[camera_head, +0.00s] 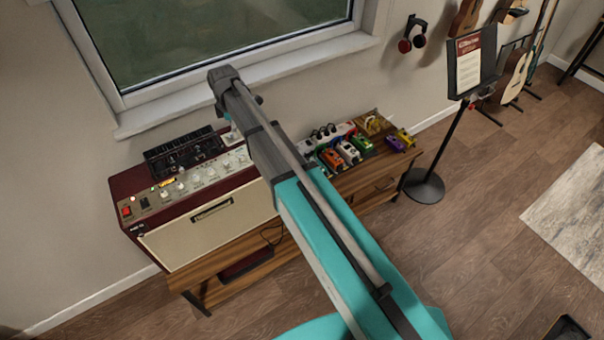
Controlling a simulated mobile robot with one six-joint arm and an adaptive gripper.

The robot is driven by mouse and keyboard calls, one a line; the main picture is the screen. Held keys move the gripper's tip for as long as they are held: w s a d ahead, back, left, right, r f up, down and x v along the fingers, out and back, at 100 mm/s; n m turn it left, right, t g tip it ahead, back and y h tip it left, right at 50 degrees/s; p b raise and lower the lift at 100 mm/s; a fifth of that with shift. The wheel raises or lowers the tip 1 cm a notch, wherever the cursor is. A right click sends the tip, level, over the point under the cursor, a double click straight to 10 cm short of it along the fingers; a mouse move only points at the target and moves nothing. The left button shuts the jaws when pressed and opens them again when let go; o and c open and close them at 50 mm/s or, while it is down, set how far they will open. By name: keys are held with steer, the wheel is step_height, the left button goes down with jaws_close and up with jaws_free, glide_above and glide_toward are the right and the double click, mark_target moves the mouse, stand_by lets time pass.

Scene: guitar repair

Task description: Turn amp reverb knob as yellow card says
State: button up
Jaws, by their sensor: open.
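The amp (215,215) is dark red with a cream front and stands on a wooden bench below the window. Its sloping top panel carries a row of pale knobs (197,181); their labels are too small to read, so I cannot tell which is reverb. A small yellow patch (168,182), possibly the yellow card, sits on the panel's left part; no writing is readable. My arm reaches from the bottom right over the amp's right end, with its grey joint in front of the window sill. My gripper's fingers do not show; they seem hidden behind the arm.
A black device (185,152) sits on the amp's top at the back. Several coloured pedals (348,152) stand on the wooden bench (235,283) to the right. A music stand (466,70) with a sheet stands further right.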

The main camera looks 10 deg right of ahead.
steer(key=s+d+f+m+b, duration=0.5)
steer(key=s+d+m+b, duration=0.1)
steer(key=d, duration=0.3)
steer(key=s+d+f+m+b, duration=0.5)
steer(key=s+d+f+m, duration=0.1)
steer(key=s+d+m, duration=0.2)
steer(key=s+d, duration=0.1)
steer(key=d, duration=0.1)
steer(key=shift+s+d+f+b, duration=0.2)
steer(key=shift+s+d+b, duration=0.1)
steer(key=shift+b, duration=0.1)
stand_by(0.7)
steer(key=s+d+m, duration=0.5)
steer(key=s, duration=0.2)
steer(key=shift+m, duration=0.3)
stand_by(1.0)
steer(key=shift+c, duration=0.4)
